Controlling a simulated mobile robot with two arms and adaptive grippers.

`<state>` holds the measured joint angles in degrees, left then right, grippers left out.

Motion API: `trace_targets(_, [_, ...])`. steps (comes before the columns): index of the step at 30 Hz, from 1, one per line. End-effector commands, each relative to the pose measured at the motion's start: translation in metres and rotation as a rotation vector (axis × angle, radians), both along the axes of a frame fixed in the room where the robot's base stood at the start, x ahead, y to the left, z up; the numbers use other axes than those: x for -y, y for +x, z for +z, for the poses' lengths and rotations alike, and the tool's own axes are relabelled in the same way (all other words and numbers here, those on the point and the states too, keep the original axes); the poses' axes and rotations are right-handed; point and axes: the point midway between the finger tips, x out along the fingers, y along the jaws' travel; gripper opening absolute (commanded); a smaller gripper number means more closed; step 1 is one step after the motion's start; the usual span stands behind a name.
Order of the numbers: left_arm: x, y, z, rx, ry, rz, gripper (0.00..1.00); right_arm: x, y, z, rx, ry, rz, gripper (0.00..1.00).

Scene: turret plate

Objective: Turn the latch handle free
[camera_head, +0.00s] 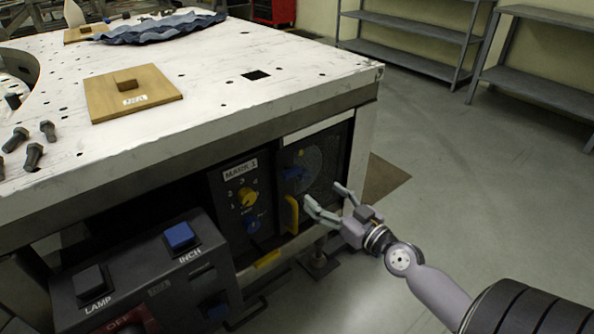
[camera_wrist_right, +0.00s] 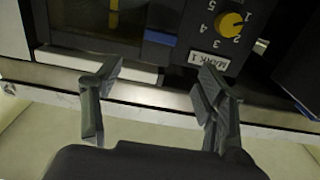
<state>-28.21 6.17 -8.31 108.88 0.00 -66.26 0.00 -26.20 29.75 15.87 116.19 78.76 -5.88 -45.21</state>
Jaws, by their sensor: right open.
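A yellow upright handle (camera_head: 292,214) is on the dark panel (camera_head: 336,150) under the table's side. My left gripper is not in view.
The MARK 1 panel with a yellow numbered knob (camera_head: 247,198) and blue knob (camera_head: 252,223) is left of the handle. A control box (camera_head: 150,268) stands at lower left. The white table top (camera_head: 215,95) overhangs above. Floor at right is clear before grey shelves (camera_head: 420,32).

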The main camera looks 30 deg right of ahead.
Motion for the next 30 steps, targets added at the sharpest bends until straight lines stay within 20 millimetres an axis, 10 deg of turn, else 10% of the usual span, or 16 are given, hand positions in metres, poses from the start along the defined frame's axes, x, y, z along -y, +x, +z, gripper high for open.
trace_targets(15, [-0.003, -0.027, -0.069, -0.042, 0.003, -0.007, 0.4, -0.005, 0.079, 0.003, 0.003, 0.001, -0.002, 0.67])
trace_targets(30, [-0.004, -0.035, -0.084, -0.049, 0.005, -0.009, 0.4, -0.009, 0.113, 0.0, 0.0, -0.001, 0.0, 0.67])
